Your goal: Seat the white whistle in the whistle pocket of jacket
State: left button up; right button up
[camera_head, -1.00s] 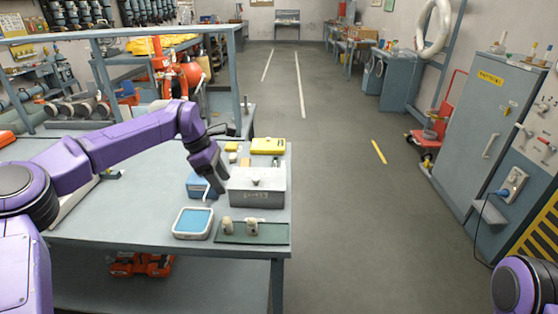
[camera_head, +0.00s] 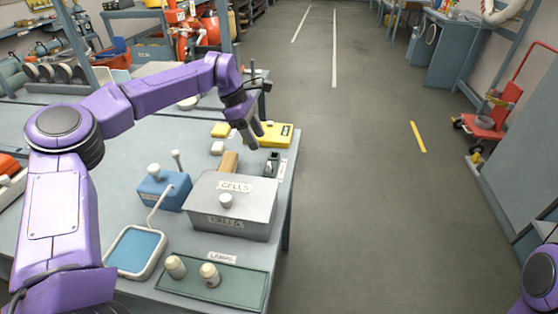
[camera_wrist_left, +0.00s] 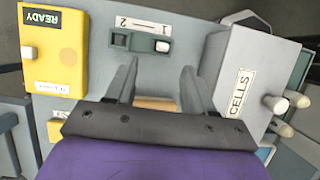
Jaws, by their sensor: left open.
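My left gripper (camera_head: 256,137) is open and empty above the back right part of the table, near a yellow case (camera_head: 282,134). In the left wrist view its fingers (camera_wrist_left: 158,70) point toward a small dark two-slot holder (camera_wrist_left: 141,42) labelled 1 and 2. One slot looks dark; a pale piece (camera_wrist_left: 162,46) shows at the other. I cannot tell whether this is the white whistle. The yellow case (camera_wrist_left: 55,65), marked READY, has a white knob-like part (camera_wrist_left: 29,52). I cannot identify a jacket or whistle pocket. My right gripper is out of view.
A grey lidded CELLS box (camera_head: 232,203) stands near the table's right edge. Around it are a tan block (camera_head: 228,161), a blue box (camera_head: 163,190), a blue-topped tray (camera_head: 137,250) and a green tray (camera_head: 225,286) with two pale bottles.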

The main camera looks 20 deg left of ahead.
aim_at(268, 162)
pick_arm(q)
jog(key=p+x, duration=0.1)
jog(key=x, duration=0.2)
jog(key=p+x, duration=0.1)
jog(key=x, duration=0.2)
jog(key=p+x, duration=0.1)
jog(key=x, duration=0.2)
jog(key=shift+s+d+f, duration=0.25)
jog(key=shift+f, duration=0.05)
jog(key=shift+d+f, duration=0.1)
jog(key=shift+f, duration=0.15)
grip_shut()
